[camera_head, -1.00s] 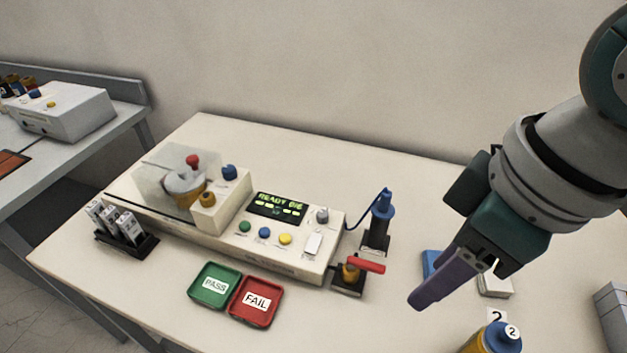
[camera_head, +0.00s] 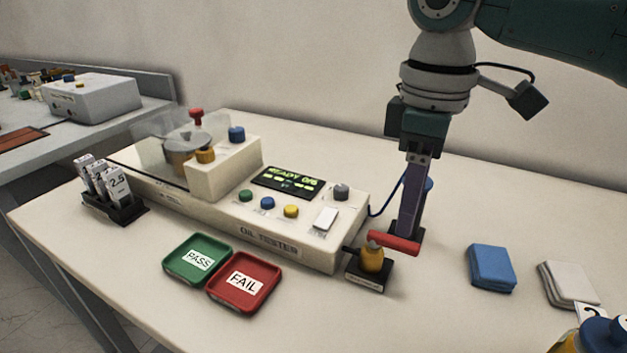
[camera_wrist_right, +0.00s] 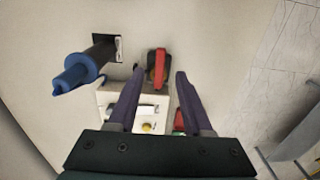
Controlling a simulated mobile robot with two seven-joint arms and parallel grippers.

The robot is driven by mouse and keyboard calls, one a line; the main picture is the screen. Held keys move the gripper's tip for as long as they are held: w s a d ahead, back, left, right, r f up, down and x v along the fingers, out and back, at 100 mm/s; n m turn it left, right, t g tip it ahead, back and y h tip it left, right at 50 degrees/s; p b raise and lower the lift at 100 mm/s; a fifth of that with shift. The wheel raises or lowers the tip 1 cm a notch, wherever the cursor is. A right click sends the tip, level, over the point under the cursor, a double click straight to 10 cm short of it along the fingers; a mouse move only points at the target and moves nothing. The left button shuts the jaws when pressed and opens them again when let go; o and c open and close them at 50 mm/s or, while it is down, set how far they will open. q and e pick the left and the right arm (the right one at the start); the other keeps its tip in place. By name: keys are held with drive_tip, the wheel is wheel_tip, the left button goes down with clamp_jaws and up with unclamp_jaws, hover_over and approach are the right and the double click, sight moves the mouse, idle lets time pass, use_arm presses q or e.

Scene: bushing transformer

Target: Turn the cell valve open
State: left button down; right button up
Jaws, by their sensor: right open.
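The cell valve (camera_head: 372,258) has a brass-yellow body on a black base at the right end of the oil tester (camera_head: 300,240). Its red lever handle (camera_head: 396,243) points to the right. My right gripper (camera_head: 408,236) points down, with its purple fingers just above or behind the handle. In the right wrist view, the red handle (camera_wrist_right: 161,62) shows ahead, in line with the gap between the spread fingertips (camera_wrist_right: 159,76). The jaws are open and I see no grip on the handle. Whether a finger touches it is unclear. My left gripper is out of view.
A blue-handled tool (camera_wrist_right: 78,72) in a dark stand is close beside the right gripper, mostly hidden in the head view. Green PASS (camera_head: 198,260) and red FAIL (camera_head: 244,283) trays lie in front of the tester. A blue pad (camera_head: 491,267) and white pads (camera_head: 568,284) lie right.

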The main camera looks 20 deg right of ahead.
sight(402, 241)
drive_tip(key=shift+f, duration=2.3)
clamp_jaws()
